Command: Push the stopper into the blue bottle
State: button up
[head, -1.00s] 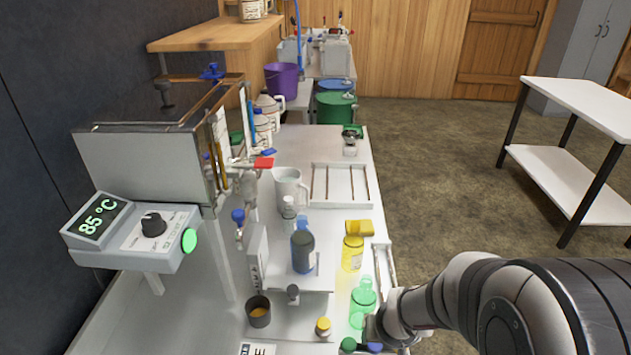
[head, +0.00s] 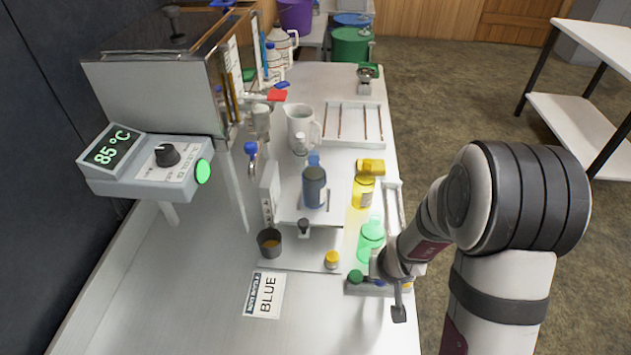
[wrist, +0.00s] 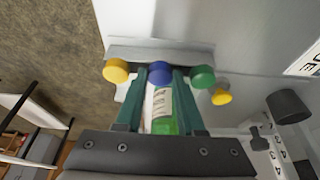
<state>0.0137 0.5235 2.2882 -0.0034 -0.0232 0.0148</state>
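The blue bottle (head: 314,188) stands upright on the small raised platform in the head view. A blue stopper (wrist: 162,74) sits by the rack (wrist: 125,50) between my fingertips in the wrist view. My gripper (wrist: 161,78) has one green finger on each side of this stopper. I cannot tell whether the fingers touch it. In the head view my gripper is at the rack (head: 370,290) at the front right, and my wrist partly hides the rack. A green stopper (wrist: 203,77) and a yellow stopper (wrist: 116,70) flank the blue one.
A green bottle (head: 370,243) stands just behind the rack, and a yellow bottle (head: 363,193) stands beyond it. Another yellow stopper (head: 332,259) and a dark cup (head: 270,242) are left of the rack. A BLUE card (head: 265,294) lies on clear bench at the front.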

jog(key=shift+c, duration=0.2)
jog(key=shift+r, duration=2.55)
notch_tip(320, 180, up, 15)
notch_tip(320, 180, up, 6)
jog(key=n+y, duration=0.1)
jog(key=n, duration=0.2)
send_over(315, 156)
jog(key=shift+f, duration=2.35)
jog(key=shift+f, duration=1)
jog(key=o, duration=1)
